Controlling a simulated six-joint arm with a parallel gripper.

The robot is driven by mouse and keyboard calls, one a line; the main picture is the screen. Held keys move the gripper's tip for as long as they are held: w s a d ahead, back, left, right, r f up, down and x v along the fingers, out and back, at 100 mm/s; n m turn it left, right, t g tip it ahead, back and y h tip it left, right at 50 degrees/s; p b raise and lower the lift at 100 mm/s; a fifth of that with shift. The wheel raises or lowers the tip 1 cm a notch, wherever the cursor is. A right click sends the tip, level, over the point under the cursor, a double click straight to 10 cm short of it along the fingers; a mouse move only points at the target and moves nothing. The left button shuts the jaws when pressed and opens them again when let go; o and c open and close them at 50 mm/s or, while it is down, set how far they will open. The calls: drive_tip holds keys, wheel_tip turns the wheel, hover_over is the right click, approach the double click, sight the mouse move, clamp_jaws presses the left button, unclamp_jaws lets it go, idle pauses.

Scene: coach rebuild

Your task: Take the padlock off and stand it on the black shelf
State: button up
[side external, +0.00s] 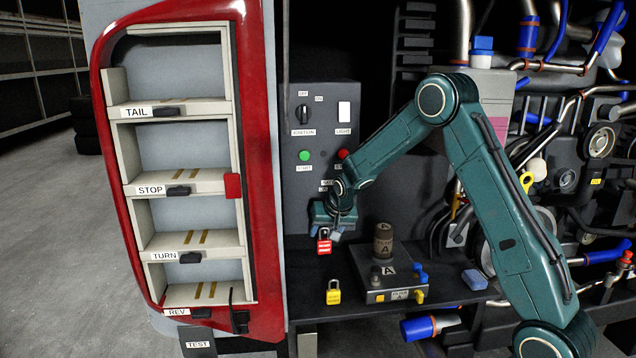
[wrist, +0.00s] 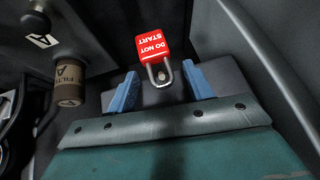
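A red padlock (side external: 324,244) with white lettering is at the gripper's end in the side view, above the black shelf (side external: 306,270). In the wrist view the red padlock (wrist: 149,45) reads "DO NOT START", and its metal shackle points toward my gripper. My gripper (side external: 336,232) is in front of the control panel. In the wrist view its blue fingers (wrist: 160,74) are apart, one on each side of the shackle, with gaps on both sides. What the shackle hangs on cannot be made out.
A yellow padlock (side external: 333,292) stands on the shelf. To its right are a grey box (side external: 385,283), a brown filter can (side external: 383,241) and a blue block (side external: 474,279). The control panel (side external: 322,130) rises behind; a red-framed light rack (side external: 262,200) stands left. Shelf around the yellow padlock is bare.

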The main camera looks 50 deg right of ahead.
clamp_jaws()
drive_tip(key=shift+r, duration=0.2)
drive_tip(key=shift+r, duration=0.55)
drive_tip(key=s+a, duration=1.2)
drive_tip(key=shift+s+a, duration=0.35)
drive_tip(key=shift+s, duration=0.05)
